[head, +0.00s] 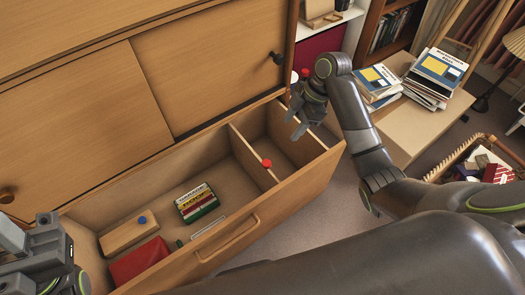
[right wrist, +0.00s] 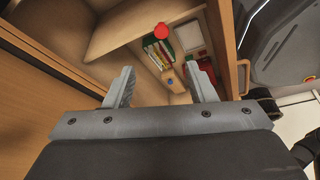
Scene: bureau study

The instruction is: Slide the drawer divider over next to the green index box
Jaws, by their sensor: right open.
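The drawer divider (head: 250,155) is an upright wooden board across the open drawer, towards its right end, with a red knob (head: 267,163) on it. It also shows in the right wrist view (right wrist: 115,32). Left of it, well apart, a small block with green, yellow, red and white bands (head: 198,204) lies on the drawer floor; it looks like the green index box, but I cannot be sure. My right gripper (head: 297,118) is open and empty above the drawer's right end, to the right of the divider and not touching it. My left gripper (head: 45,258) is partly cut off at lower left; its jaws are unclear.
The drawer (head: 245,225) also holds a wooden block with a blue knob (head: 128,232) and a red box (head: 140,261) at left. Bare floor lies between divider and banded block. The cabinet front (head: 210,65) rises behind. A bench with books (head: 437,75) stands at right.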

